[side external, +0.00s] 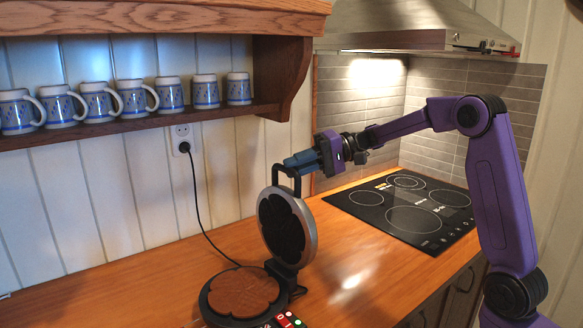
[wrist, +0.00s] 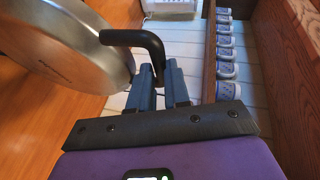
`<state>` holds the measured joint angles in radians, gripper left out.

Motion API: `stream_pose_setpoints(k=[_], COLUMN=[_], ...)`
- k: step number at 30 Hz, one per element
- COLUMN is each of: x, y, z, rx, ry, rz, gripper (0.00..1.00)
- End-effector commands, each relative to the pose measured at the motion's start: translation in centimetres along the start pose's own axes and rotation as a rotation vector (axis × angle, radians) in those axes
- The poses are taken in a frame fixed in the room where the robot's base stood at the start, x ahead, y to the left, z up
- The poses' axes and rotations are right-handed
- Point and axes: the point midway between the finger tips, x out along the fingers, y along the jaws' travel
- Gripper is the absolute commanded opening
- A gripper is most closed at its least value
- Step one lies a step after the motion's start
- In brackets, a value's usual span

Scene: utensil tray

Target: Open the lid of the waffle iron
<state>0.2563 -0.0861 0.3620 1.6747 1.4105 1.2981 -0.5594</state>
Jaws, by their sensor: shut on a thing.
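The waffle iron stands on the wooden counter with its round lid (side external: 287,226) raised nearly upright. Its lower plate (side external: 243,292) faces up with a brown flower-shaped waffle on it. The lid's black handle (side external: 275,176) sticks up from the top of the lid. My gripper (side external: 290,162) is at the handle, shut on it. In the wrist view, the lid's silver outer face (wrist: 62,42) is at the left, and the handle (wrist: 140,40) bends down to the fingers of my gripper (wrist: 161,82). The exact contact between fingers and handle is partly hidden.
A shelf (side external: 130,121) with several blue-and-white mugs hangs on the wall at left. A black cord runs from a wall socket (side external: 182,138) to behind the iron. A black cooktop (side external: 404,208) is at right. The counter (side external: 350,268) between is clear.

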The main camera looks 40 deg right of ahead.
Motion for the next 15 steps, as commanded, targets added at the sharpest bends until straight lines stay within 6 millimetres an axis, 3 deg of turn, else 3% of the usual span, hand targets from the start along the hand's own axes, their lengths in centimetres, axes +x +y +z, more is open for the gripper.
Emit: stream_pose_setpoints(k=[10,11,13,15], x=[0.13,0.14,0.15,0.14], y=[0.81,0.83,0.82,0.73], z=[0.17,0.16,0.16,0.14], rx=[0.01,0.01,0.011,0.009], ry=[-0.007,-0.007,-0.007,-0.006], rz=[0.016,0.016,0.015,0.014], gripper=[0.0,0.2,0.42,0.42])
